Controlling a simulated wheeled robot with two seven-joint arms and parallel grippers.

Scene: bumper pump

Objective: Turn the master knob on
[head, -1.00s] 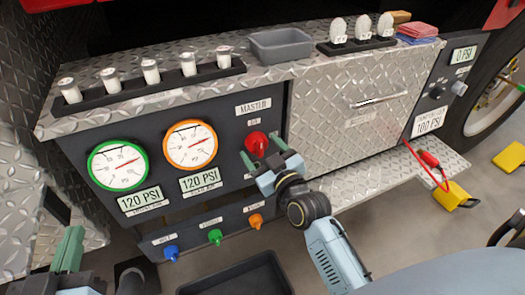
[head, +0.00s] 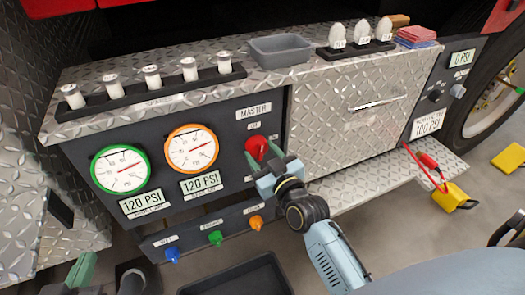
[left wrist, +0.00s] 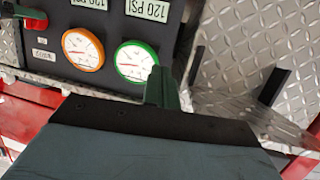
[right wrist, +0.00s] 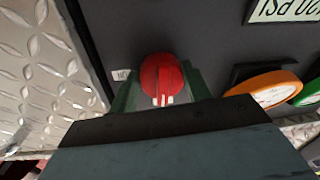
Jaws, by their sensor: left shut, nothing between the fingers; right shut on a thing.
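The red master knob (head: 257,147) is on the dark pump panel (head: 228,205), below the MASTER label (head: 254,110). My right gripper (head: 273,163) is at the knob, its fingers on either side of it. In the right wrist view the red knob (right wrist: 161,77) sits between the green fingers, and the gripper is shut on it. A white mark shows on the knob's near edge. My left gripper (head: 82,272) is low at the left, away from the panel, shut and empty. In the left wrist view its green fingers (left wrist: 162,88) are together.
A green-ringed gauge (head: 120,169) and an orange-ringed gauge (head: 191,149) both read 120 PSI. Blue (head: 172,254), green (head: 215,238) and orange (head: 256,222) knobs line the lower panel. A grey tray (head: 280,47) and a rack of white cylinders (head: 150,92) stand on the ledge above.

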